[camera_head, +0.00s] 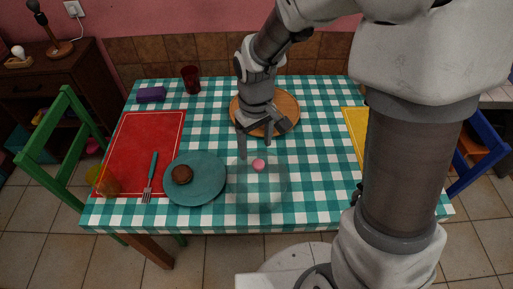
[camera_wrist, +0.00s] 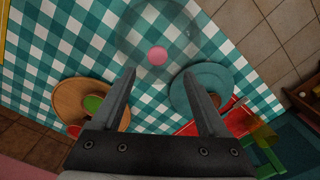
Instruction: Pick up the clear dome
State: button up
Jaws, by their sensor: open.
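The clear dome (camera_head: 262,192) is see-through and has a pink knob (camera_head: 258,164). It sits near the front edge of the table, right of the teal plate (camera_head: 212,187). My gripper (camera_head: 256,148) points down just behind and above the knob, with its fingers apart and nothing between them. In the wrist view the dome (camera_wrist: 140,25) is at the top, and its pink knob (camera_wrist: 158,56) shows just beyond and between the fingertips of my gripper (camera_wrist: 160,72). I see no contact. The dome's lower rim is faint.
The plate holds a brown round item (camera_head: 182,175). A fork (camera_head: 150,178) lies on a red mat (camera_head: 130,150), near an amber glass (camera_head: 104,181). A round wooden board (camera_head: 287,105) lies behind my gripper. A dark red cup (camera_head: 191,80) and purple block (camera_head: 151,95) stand at the back.

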aim_at(258, 163)
jog(key=f, duration=0.6)
jog(key=shift+s+d+f+b, duration=0.1)
jog(key=shift+d+f+b, duration=0.15)
jog(key=shift+d+b, duration=0.15)
grip_shut()
dwell(1.1)
